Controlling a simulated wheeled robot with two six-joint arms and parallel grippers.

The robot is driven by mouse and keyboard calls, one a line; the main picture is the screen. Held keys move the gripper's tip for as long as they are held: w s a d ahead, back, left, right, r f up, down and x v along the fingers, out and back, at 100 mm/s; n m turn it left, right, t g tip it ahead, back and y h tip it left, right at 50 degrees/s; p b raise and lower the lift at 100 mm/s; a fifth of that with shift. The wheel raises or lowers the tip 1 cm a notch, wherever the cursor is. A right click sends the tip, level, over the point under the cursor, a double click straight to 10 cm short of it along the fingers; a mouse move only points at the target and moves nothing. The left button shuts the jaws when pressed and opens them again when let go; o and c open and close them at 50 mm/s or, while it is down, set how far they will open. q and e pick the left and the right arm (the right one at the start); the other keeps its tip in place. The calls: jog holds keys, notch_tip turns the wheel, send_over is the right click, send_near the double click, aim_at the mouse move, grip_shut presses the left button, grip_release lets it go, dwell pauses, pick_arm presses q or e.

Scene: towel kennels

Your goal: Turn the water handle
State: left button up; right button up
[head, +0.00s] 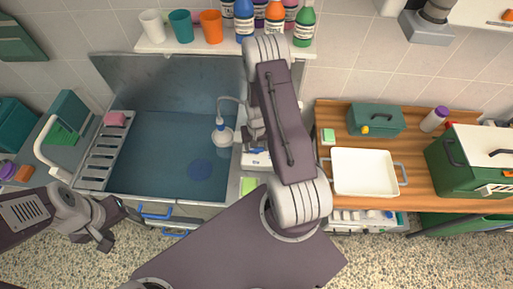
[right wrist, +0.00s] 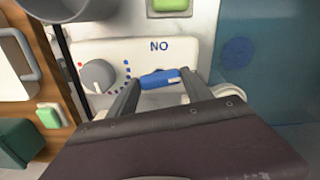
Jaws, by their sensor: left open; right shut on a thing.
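A white control panel (right wrist: 205,50) on the tub's side carries a blue handle (right wrist: 160,79) and a grey round dial (right wrist: 97,76) with red and blue marks around it. The letters beside the blue handle read "NO" in the right wrist view. My right gripper (right wrist: 162,77) is shut on the blue handle, one finger on each side. In the head view my right arm hides most of this gripper and part of the panel (head: 257,160). My left gripper (head: 117,228) is open and empty, low in front of the tub's left end.
The blue tub (head: 165,160) holds a shower head (head: 222,136) on a hose. A shelf (head: 215,47) with cups and bottles is above. A wooden counter (head: 430,185) to the right bears a white tray (head: 363,172) and a green box (head: 465,165).

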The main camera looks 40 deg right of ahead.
jog(key=shift+m+b, duration=0.3)
jog(key=shift+m, duration=0.9)
jog(key=o, duration=1.4)
jog(key=shift+c, duration=0.2)
jog(key=shift+r, duration=0.1)
notch_tip(320, 180, up, 9)
jog(key=b, duration=0.2)
jog(key=shift+b, duration=0.3)
